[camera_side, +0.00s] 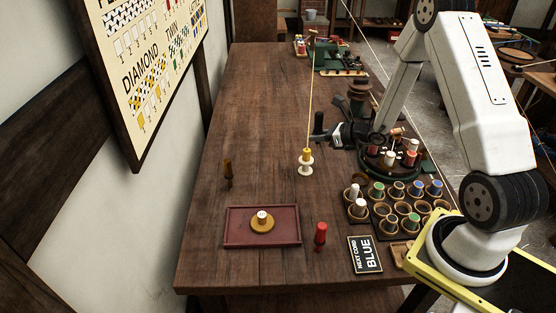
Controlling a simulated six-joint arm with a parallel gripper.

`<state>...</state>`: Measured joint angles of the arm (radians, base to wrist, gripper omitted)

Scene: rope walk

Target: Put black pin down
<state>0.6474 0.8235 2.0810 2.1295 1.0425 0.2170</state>
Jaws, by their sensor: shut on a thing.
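My gripper (328,131) is at the end of the arm, low over the middle right of the table. It is shut on a small dark upright piece, which looks like the black pin (318,121); dark jaws and dark pin are hard to tell apart. Whether the pin's lower end touches the table cannot be told. A red pin (321,234) stands near the front of the table. A brown pin (227,172) stands at the left. A yellow-topped bobbin on a white base (306,162) stands just in front of the gripper, with a cord rising from it.
A red tray (235,240) holds a round yellowish piece with a white top. A sign (366,255) reads "NEXT CORD BLUE". A rack of cups (393,229) with coloured bobbins and a round holder (366,170) stand at right. The table's (258,110) left middle is clear.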

